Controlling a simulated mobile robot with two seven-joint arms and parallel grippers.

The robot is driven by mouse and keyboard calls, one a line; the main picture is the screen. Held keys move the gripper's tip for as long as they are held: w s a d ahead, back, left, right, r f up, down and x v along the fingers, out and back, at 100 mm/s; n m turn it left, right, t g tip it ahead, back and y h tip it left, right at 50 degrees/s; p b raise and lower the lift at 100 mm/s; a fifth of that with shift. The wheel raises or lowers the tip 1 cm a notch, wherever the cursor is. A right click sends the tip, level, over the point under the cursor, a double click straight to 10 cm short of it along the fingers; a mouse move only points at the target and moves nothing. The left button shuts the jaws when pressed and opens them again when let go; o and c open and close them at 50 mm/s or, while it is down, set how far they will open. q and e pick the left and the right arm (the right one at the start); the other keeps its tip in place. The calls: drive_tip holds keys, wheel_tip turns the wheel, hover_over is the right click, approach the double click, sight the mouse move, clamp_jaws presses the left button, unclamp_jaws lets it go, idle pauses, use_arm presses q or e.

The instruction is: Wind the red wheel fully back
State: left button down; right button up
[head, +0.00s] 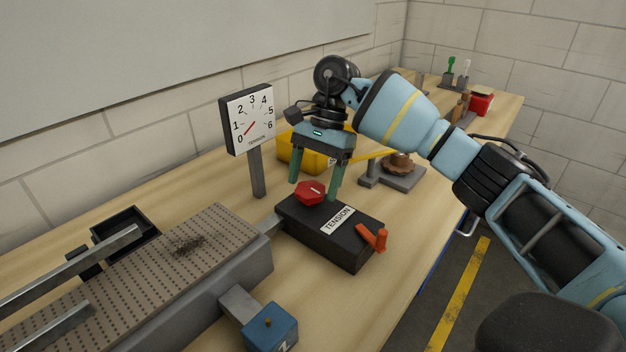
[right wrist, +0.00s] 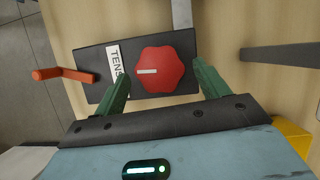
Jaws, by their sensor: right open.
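The red wheel (head: 311,192) is a lobed knob with a white mark, on top of the black tension box (head: 352,258). In the right wrist view the red wheel (right wrist: 168,68) shows whole, its white mark lying nearly level and pointing left. My right gripper (head: 314,190) is open, pointing down, with one green finger on each side of the wheel; contact is not clear. The fingers also flank it in the right wrist view (right wrist: 160,85). The tension dial (head: 252,118) stands behind, its red needle pointing low, near 0 to 1. My left gripper is not in view.
An orange-red crank handle (head: 374,238) sticks out at the box's right end. A perforated grey bed (head: 150,275) and a blue block (head: 270,327) lie nearer. A yellow bin (head: 290,152) and a grey fixture (head: 400,178) stand behind. Bare table lies right of the blue block.

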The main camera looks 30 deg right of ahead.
drive_tip(key=v, duration=0.7)
drive_tip(key=shift+r, duration=0.15)
idle(0.3)
